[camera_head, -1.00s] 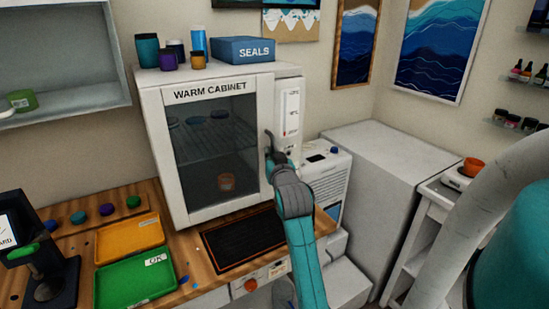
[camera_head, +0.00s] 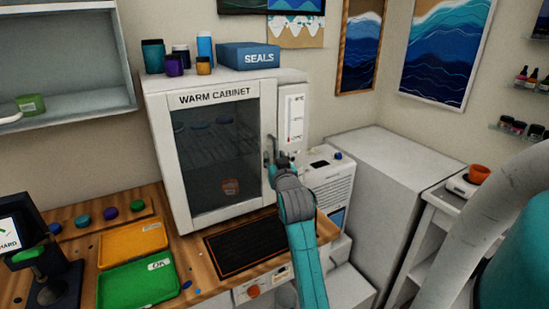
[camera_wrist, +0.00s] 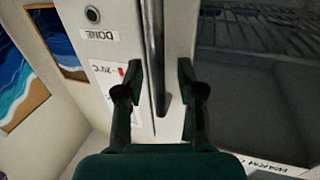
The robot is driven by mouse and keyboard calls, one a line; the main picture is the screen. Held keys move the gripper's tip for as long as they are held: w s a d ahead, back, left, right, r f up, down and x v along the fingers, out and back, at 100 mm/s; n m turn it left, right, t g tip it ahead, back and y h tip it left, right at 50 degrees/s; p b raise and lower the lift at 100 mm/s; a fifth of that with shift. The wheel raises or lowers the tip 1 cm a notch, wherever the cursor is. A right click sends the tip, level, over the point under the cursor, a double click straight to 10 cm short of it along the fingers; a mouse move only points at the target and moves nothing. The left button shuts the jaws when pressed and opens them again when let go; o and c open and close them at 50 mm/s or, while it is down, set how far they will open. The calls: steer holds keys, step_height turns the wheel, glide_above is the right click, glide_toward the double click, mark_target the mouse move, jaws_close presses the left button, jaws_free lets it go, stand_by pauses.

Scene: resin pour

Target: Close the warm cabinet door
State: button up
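The white warm cabinet (camera_head: 160,150) stands on the wooden bench. Its glass door (camera_head: 185,208) looks shut or nearly so, its frame about flush with the cabinet front. The door's dark upright handle (camera_wrist: 156,50) shows in the wrist view. My gripper (camera_head: 276,160) is at the door's right edge, by the handle. In the wrist view my gripper (camera_wrist: 160,85) is open, one finger on each side of the handle's lower end, with gaps to both. An orange-red jar (camera_head: 230,187) and a wire shelf show through the glass.
A blue SEALS box (camera_head: 248,55) and several jars stand on the cabinet. A dark mat (camera_head: 245,245), an orange tray (camera_head: 130,240) and a green tray (camera_head: 135,285) lie in front. A white unit (camera_head: 328,185) stands to the right, behind my arm.

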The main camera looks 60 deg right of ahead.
steer(key=v, duration=1.1)
steer(key=s+a+f+n+t+y, duration=0.3)
steer(key=a+f+n+y, duration=0.3)
steer(key=a+f, duration=1.5)
steer(key=s+a+f+n+y, duration=0.1)
steer(key=s+a+n+y, duration=0.1)
steer(key=s+a, duration=0.6)
steer(key=s+a+f+n+y, duration=0.1)
steer(key=s+a+y, duration=0.4)
steer(key=s+a, duration=0.4)
steer(key=s, duration=0.5)
steer(key=shift+s+a+f+n+y, duration=0.2)
steer(key=shift+s+f+n+y, duration=0.1)
steer(key=shift+s+n, duration=0.1)
